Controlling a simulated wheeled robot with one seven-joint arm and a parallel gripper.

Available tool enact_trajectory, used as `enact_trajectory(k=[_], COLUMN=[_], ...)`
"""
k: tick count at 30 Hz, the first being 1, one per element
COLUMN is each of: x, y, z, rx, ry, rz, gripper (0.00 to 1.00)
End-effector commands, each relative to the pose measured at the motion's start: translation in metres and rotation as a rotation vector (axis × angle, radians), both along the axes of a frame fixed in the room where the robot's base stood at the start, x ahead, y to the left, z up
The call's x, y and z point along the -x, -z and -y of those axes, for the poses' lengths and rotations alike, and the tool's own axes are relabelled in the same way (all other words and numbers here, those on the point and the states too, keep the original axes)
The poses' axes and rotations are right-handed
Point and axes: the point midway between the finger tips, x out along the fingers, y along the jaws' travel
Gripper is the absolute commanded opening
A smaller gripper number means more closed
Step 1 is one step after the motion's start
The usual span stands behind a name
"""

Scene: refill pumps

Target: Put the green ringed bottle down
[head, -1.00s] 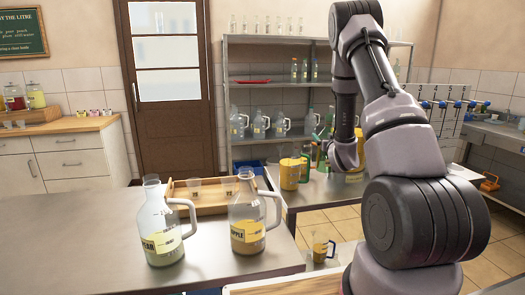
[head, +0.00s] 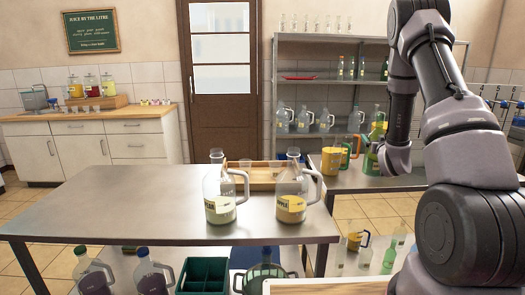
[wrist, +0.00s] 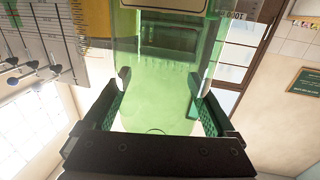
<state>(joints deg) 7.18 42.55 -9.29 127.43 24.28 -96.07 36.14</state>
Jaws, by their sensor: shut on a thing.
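My gripper (wrist: 158,95) is shut on a green see-through bottle (wrist: 160,55), which fills the space between the two fingers in the wrist view. A pale label edge shows at the top of that view. In the head view the green bottle (head: 371,160) shows small beside the end of my arm, in front of the back-right table. I cannot make out a ring on it, and its base is not clear, so I cannot tell whether it touches the table.
The steel table (head: 120,205) is bare on its left. A pear jug (head: 220,205) and an apple jug (head: 291,202) stand at its right, before a wooden tray (head: 262,181). A yellow jug (head: 331,160) stands near the bottle. Bottles and a green crate (head: 203,274) are below.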

Motion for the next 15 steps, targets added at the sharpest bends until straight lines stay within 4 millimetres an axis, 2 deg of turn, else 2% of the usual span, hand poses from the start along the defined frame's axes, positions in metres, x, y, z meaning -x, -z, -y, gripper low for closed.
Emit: enact_trajectory(k=[8,15], x=[0.005,0.016], y=[0.024,0.055], z=[-0.029,-0.071], rx=[0.000,-0.002], ry=[-0.034,-0.081], rz=[-0.001,-0.002], gripper=[0.08,0.08])
